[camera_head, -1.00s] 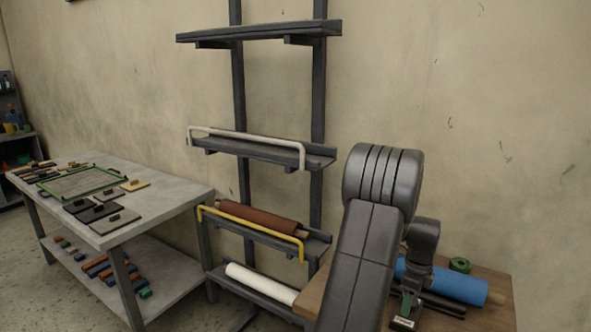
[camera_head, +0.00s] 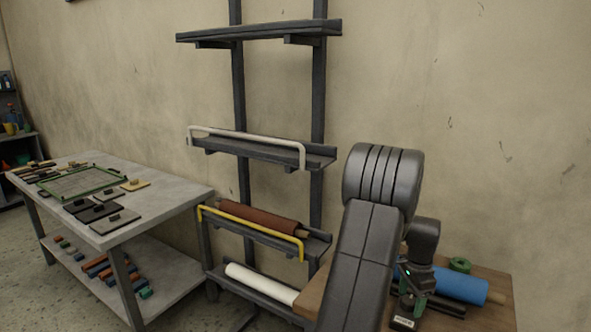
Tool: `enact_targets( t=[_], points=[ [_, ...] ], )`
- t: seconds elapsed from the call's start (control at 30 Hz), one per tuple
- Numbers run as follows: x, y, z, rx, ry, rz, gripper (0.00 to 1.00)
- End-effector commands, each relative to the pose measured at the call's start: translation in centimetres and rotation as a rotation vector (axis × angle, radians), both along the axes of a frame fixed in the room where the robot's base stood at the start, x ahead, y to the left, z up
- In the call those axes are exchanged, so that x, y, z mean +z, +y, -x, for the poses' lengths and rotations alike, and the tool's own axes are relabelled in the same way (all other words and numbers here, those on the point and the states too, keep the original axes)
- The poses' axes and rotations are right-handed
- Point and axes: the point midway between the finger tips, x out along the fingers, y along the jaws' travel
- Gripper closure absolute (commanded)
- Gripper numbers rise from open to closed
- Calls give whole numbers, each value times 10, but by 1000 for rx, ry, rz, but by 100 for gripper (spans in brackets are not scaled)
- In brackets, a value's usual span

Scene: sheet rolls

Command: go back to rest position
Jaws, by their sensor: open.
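My gripper (camera_head: 408,309) hangs low over the wooden table at the lower right, in front of a blue roll (camera_head: 456,285). The roll lies on the table with a wooden core end showing at its right. My arm hides the roll's left end. The fingers are small in view and nothing shows held between them. My arm stands bent in front of the rack's right side.
A dark rack (camera_head: 244,150) holds a brown roll (camera_head: 262,223) behind a yellow bar and a white roll (camera_head: 260,283) below. A green ring (camera_head: 460,265) sits on the wooden table (camera_head: 497,318). A grey workbench (camera_head: 180,192) with plates stands left.

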Motion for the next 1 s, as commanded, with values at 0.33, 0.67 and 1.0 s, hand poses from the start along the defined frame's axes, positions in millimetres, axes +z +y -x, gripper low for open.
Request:
enact_targets(
  t=[0.33,0.67,1.0],
  points=[
    [0,0,0,251,0,0,36],
    [0,0,0,337,0,0,36],
    [1,1,0,341,0,-1,36]
  ],
)
